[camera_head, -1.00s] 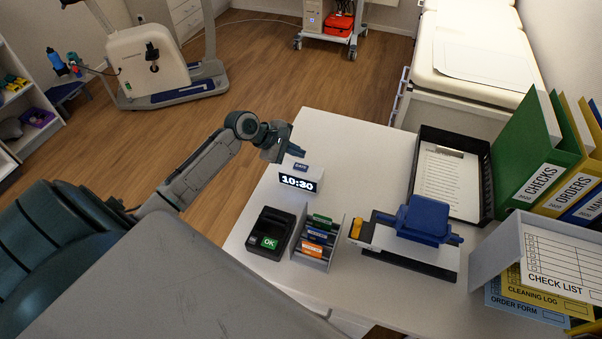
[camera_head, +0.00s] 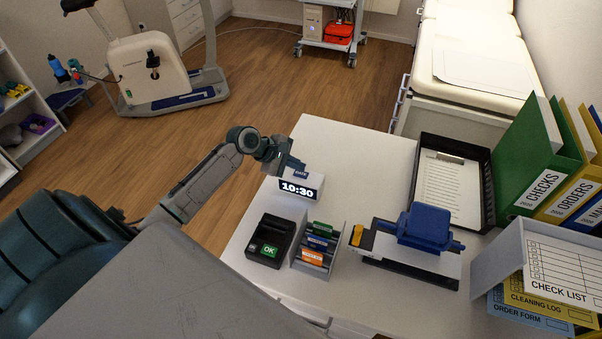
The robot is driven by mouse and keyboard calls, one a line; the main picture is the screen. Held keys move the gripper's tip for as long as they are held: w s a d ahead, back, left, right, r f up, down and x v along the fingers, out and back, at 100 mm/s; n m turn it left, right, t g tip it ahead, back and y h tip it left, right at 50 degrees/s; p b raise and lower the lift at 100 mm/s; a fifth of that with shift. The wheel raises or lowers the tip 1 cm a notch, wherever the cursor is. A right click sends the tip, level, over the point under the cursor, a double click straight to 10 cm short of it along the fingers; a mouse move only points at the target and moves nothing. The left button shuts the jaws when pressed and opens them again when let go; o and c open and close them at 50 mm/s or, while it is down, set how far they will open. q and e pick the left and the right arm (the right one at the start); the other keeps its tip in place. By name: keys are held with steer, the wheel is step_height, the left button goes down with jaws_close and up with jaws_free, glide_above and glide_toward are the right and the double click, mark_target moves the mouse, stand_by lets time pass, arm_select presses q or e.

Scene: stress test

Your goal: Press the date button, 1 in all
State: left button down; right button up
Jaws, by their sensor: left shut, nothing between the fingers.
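The small white clock (camera_head: 299,189) stands on the white desk and its display reads 10:30. The blue date button (camera_head: 300,173) is on the clock's top. My left gripper (camera_head: 296,163) is shut and empty, just behind and above the button. Its fingertips lie close to the button; I cannot tell whether they touch it. My right gripper is not in view.
A black terminal with a green OK key (camera_head: 271,240) and a card holder (camera_head: 317,246) stand in front of the clock. A blue stamping device (camera_head: 424,227) and a black tray (camera_head: 484,172) are to the right. The desk (camera_head: 357,152) right of the clock is clear.

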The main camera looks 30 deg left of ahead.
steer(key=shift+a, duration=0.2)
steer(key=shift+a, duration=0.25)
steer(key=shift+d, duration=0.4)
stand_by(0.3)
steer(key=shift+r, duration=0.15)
arm_select(q)
steer(key=shift+f+p, duration=0.35)
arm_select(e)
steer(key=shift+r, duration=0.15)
arm_select(q)
steer(key=shift+f, duration=0.1)
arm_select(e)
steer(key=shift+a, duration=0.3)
